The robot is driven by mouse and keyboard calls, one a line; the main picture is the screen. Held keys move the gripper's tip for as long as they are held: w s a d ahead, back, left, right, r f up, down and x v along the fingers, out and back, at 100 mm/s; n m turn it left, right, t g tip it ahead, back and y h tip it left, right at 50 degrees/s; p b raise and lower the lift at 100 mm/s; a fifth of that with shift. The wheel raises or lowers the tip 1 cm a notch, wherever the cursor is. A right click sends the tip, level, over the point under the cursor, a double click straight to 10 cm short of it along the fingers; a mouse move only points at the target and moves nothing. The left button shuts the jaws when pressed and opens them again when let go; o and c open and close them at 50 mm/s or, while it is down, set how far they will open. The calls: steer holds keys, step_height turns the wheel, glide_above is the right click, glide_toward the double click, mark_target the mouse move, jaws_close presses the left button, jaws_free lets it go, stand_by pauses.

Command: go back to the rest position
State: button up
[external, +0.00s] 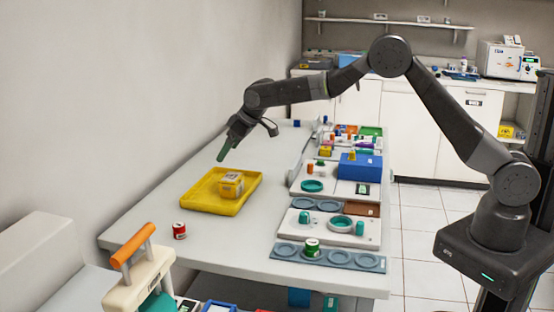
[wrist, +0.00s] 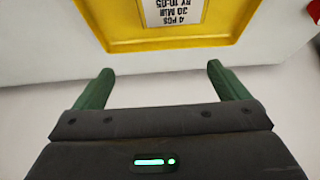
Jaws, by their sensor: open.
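The gripper and the box are apart.
A red can (external: 179,230) stands on the table (external: 150,215) in front of the tray. To the right are a blue box (external: 361,167), trays with teal dishes, and a blue-grey holder (external: 345,260) with a green can (external: 312,247). A wall runs along the left.

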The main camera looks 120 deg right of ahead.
steer(key=s+d+n+y+b, duration=0.1)
steer(key=s+d+n+b, duration=0.1)
steer(key=s+d, duration=1.35)
steer(key=shift+t, duration=0.4)
steer(key=f, duration=0.3)
steer(key=w+d+f, duration=0.1)
steer(key=f, duration=0.6)
steer(key=shift+w+d+f, duration=0.1)
steer(key=shift+w+d, duration=0.2)
